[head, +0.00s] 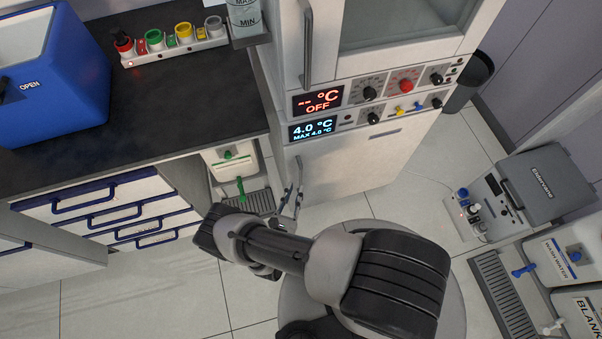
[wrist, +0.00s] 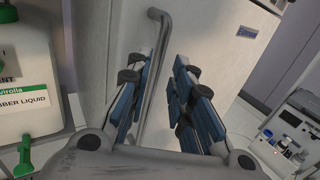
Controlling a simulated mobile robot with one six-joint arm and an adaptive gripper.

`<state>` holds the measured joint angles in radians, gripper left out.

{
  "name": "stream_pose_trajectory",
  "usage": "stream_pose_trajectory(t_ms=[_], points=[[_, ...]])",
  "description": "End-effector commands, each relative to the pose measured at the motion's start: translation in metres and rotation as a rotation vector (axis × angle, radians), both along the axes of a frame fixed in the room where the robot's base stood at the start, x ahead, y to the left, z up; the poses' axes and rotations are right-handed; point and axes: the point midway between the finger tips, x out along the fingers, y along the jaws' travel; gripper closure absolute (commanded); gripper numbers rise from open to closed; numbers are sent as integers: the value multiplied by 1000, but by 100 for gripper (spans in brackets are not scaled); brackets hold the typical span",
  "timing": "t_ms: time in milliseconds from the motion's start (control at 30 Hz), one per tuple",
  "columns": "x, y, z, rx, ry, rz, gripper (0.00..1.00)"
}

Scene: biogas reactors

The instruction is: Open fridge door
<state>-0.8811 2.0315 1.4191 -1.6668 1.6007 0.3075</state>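The fridge is the lower white unit under the blue display (head: 313,129) reading 4.0 °C. Its white door (head: 355,165) looks shut in the head view. A grey vertical bar handle (wrist: 155,70) with a bent top stands on the left part of the door in the wrist view. My gripper (head: 291,196) is at the door's left edge. In the wrist view my gripper (wrist: 169,78) is open, with its fingers on either side of the handle. The handle is closer to the left finger; I cannot tell whether they touch. The handle's lower end is hidden by the gripper.
An upper oven-like unit with a long handle (head: 307,45) sits above the fridge. A white canister with a green tap (head: 233,157) stands left of the door. Blue-handled drawers (head: 115,210) are further left. A grey case (head: 548,182) is at right. Tiled floor before the door is clear.

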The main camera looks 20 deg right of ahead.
Motion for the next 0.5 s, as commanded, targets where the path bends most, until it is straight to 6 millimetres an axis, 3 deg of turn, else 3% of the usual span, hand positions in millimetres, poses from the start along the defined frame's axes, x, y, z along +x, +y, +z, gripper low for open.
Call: stream_pose_trajectory(t_ms=[200,500], points=[[33,-24,-1,0,-1,-7,79],[63,-42,0,0,-1,-2,79]])
